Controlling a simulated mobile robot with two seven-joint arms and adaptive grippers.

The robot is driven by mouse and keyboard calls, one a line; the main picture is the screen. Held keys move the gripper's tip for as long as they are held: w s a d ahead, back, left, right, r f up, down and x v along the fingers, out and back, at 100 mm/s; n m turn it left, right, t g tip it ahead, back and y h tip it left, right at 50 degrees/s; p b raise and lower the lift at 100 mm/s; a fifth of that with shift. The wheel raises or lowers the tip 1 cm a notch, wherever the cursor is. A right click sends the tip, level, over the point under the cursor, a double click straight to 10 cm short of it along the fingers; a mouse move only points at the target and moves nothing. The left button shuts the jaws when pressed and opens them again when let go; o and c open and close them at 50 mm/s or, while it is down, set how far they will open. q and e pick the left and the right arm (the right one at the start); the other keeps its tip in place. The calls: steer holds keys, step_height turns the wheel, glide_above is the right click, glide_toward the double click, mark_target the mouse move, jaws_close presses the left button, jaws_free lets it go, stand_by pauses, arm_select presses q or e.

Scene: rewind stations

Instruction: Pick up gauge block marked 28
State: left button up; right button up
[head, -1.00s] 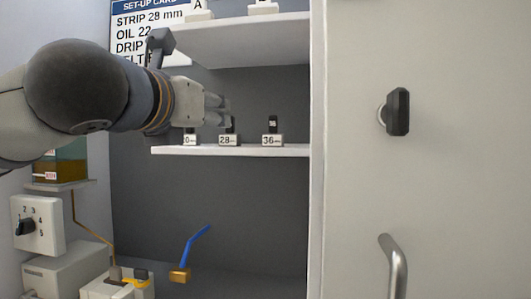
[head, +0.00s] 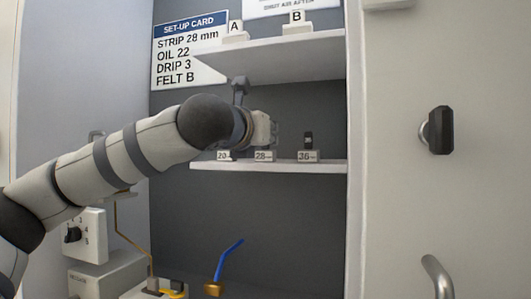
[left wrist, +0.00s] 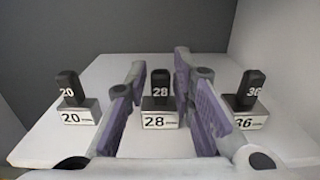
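The gauge block marked 28 is a black upright block in a pale holder labelled 28; it shows in the left wrist view (left wrist: 160,84). In the head view its holder (head: 263,156) shows on the lower shelf (head: 330,166), while my gripper hides the block. My left gripper (head: 270,131) is open, its purple-padded fingers (left wrist: 160,68) on either side of the 28 block, with gaps visible. Block 20 (left wrist: 67,85) stands left and block 36 (left wrist: 250,86) right, each in its own holder. My right gripper is not in view.
An upper shelf (head: 290,62) holding items A (head: 235,29) and B (head: 297,18) lies above my left wrist. A set-up card (head: 184,45) reads "STRIP 28 mm". A cabinet wall (head: 355,200) bounds the shelf on the right. A blue-handled tool (head: 228,258) is below.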

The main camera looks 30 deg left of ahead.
arm_select(q)
jaws_close()
